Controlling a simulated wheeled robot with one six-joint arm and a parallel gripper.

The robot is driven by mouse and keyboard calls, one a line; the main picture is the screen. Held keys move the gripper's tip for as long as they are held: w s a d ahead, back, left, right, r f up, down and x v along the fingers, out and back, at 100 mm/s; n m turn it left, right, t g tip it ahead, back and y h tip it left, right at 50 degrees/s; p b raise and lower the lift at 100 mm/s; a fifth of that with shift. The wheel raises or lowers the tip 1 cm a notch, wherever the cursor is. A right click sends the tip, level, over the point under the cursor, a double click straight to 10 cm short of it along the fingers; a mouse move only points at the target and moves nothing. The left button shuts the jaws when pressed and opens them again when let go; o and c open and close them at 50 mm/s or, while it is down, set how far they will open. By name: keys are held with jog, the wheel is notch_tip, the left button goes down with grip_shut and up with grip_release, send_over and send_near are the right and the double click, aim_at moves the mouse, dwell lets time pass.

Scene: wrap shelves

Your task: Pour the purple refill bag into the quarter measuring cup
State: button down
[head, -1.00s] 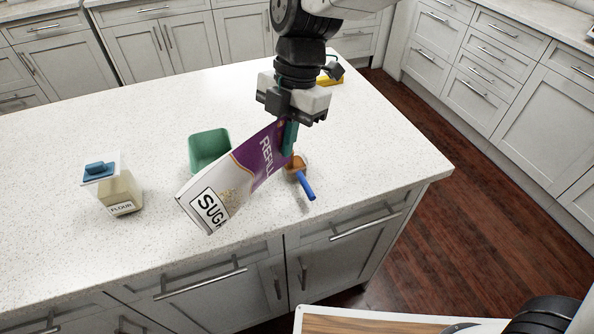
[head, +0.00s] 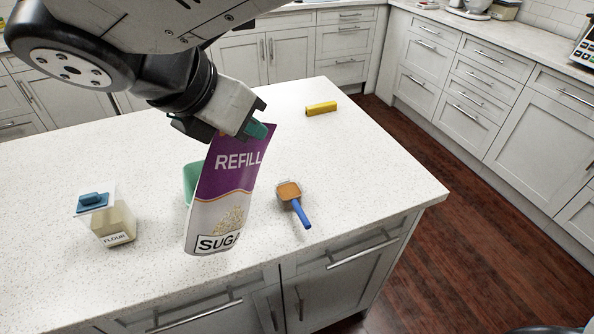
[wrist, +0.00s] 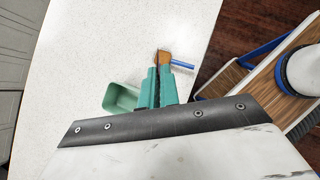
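The purple and white refill bag (head: 222,195), printed REFILL and SUGAR, hangs nearly upright, leaning slightly, above the island's front part. My gripper (head: 260,130) is shut on its upper right corner. In the wrist view the teal fingers (wrist: 156,85) are close together and the bag is mostly hidden. The measuring cup (head: 289,190) has a blue handle pointing toward the front and brown at its bowl; I cannot tell whether that is contents. It stands on the counter to the right of the bag, apart from it, and also shows in the wrist view (wrist: 163,57).
A green container (head: 191,180) stands behind the bag, partly hidden. A flour container (head: 110,220) with a blue-handled lid stands at the left. A yellow block (head: 321,108) lies at the back right. The white counter (head: 370,160) is clear right of the cup.

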jog(key=shift+s+a+r+t+h, duration=0.3)
jog(key=shift+s+a+t+h, duration=0.35)
jog(key=shift+s+t, duration=0.35)
jog(key=shift+w+d, duration=0.2)
jog(key=shift+w, duration=0.05)
jog(key=shift+r, duration=1.5)
